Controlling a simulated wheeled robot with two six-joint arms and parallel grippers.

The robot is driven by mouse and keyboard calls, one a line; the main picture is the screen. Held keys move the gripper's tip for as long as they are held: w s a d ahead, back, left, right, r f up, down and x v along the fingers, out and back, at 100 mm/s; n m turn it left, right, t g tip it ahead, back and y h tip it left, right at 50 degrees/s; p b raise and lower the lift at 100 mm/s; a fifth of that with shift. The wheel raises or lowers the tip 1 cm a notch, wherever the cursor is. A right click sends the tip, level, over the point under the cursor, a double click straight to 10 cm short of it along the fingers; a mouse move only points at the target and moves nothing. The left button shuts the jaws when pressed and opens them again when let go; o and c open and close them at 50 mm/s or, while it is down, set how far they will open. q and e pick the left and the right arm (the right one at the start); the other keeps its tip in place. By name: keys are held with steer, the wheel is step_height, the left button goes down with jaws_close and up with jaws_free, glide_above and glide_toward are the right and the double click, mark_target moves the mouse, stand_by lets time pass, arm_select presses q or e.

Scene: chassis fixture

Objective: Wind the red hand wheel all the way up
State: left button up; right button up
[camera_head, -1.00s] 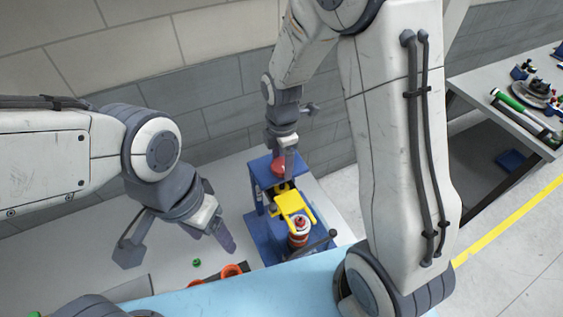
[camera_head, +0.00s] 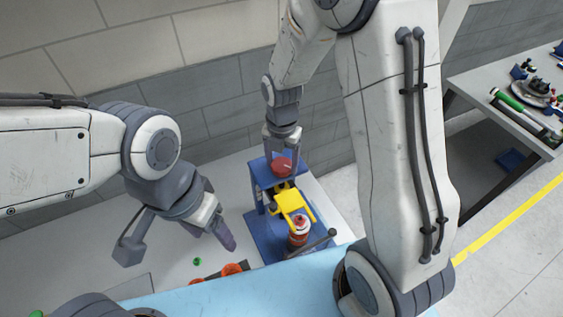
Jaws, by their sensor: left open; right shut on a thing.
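The red hand wheel (camera_head: 281,166) sits on top of the blue fixture (camera_head: 261,181) on the table. My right gripper (camera_head: 282,155) comes down from above onto the wheel and is shut on it, with a finger on either side. My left gripper (camera_head: 184,243) is open and empty, to the left of the fixture and apart from it. A yellow part (camera_head: 293,201) sits on the fixture below the wheel. A red and white cylindrical part (camera_head: 299,232) stands in front of it.
Orange rings (camera_head: 231,269) and a small green piece (camera_head: 196,262) lie at the table's front. A dark bar (camera_head: 318,242) sticks out at the fixture's right. A side table (camera_head: 478,85) with tools stands at the right. A wall is behind.

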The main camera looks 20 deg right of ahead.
steer(key=n, duration=0.3)
steer(key=shift+n, duration=0.4)
steer(key=n, duration=0.4)
steer(key=o, duration=1.3)
steer(key=m, duration=0.5)
steer(key=shift+m, duration=0.3)
steer(key=m, duration=1.3)
steer(key=m, duration=0.6)
steer(key=shift+m, duration=0.3)
